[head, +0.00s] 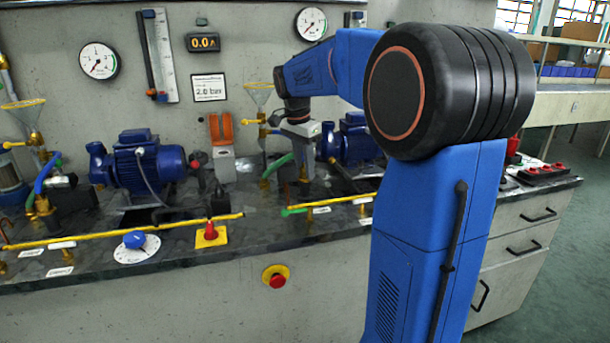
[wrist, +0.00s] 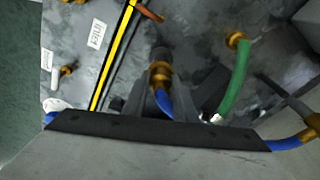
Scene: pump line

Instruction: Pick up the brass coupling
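A brass coupling (wrist: 160,73) shows in the middle of the wrist view, with a short blue hose running from it toward my gripper. My gripper (head: 304,176) points down low over the bench in the head view, just right of the green hose. In the wrist view, its dark body fills the bottom edge, and dark finger-like parts lie close around the coupling. I cannot tell whether they touch it or how far apart they are. I cannot make out the coupling in the head view.
A green hose with a brass end (wrist: 236,41) lies right of the coupling in the wrist view. A yellow rail (wrist: 113,55) runs to the left. Blue pumps (head: 147,165) stand on the bench on either side of my gripper. A red emergency button (head: 276,276) is on the bench front.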

